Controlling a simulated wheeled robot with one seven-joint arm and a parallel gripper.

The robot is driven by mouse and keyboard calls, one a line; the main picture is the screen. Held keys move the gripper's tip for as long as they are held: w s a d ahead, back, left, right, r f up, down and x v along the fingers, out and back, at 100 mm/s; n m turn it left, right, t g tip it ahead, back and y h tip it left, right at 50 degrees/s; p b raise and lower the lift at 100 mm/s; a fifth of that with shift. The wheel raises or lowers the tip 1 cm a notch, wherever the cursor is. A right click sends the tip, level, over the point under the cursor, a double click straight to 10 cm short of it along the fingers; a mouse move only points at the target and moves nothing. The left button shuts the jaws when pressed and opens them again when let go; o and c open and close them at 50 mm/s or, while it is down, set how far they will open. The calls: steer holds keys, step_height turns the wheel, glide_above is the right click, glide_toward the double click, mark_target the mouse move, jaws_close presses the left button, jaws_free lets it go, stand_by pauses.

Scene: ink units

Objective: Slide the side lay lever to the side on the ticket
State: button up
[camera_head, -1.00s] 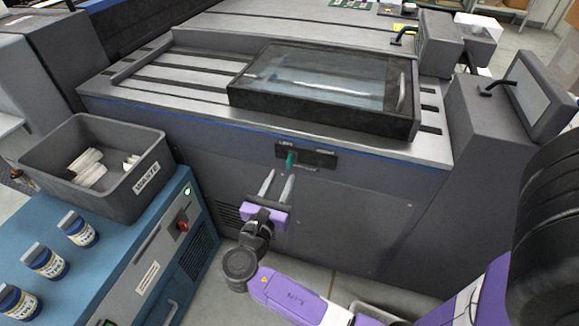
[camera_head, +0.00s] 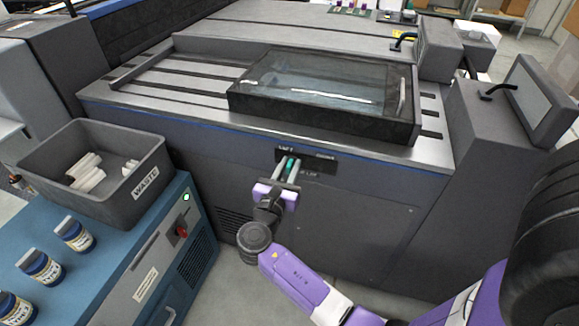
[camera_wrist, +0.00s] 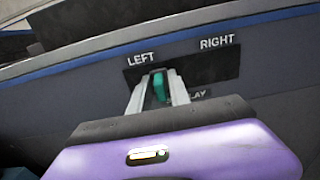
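The side lay lever is a small green handle (camera_wrist: 159,87) on a black plate (camera_wrist: 215,62) on the front of the grey machine. In the wrist view the plate reads LEFT and RIGHT, and the lever stands under LEFT. My gripper (camera_wrist: 158,80) is open, with one finger on each side of the lever. I cannot tell whether either finger touches it. In the head view my gripper (camera_head: 287,166) reaches the plate (camera_head: 318,162), and the green lever (camera_head: 291,164) shows between the fingers. No ticket is legible in these views.
A grey WASTE bin (camera_head: 150,207) with white pieces stands on a blue cabinet (camera_head: 150,275) at the left, with several labelled jars in front of it. A glass-topped cover (camera_head: 400,130) lies on the machine above the plate. The machine front right of the plate is clear.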

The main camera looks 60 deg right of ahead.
mark_target(319, 164)
jaws_close()
stand_by(1.1)
steer(key=s+p, duration=0.1)
steer(key=s, duration=0.1)
steer(key=s+p, duration=0.3)
steer(key=s, duration=0.1)
steer(key=shift+s+d+r, duration=0.1)
steer(key=shift+d, duration=0.25)
steer(key=shift+s+d+f+p, duration=0.1)
steer(key=shift+s+f+p, duration=0.1)
steer(key=shift+s+p, duration=0.3)
steer(key=shift+s, duration=0.15)
steer(key=shift+o, duration=2.2)
jaws_free()
steer(key=shift+r, duration=0.1)
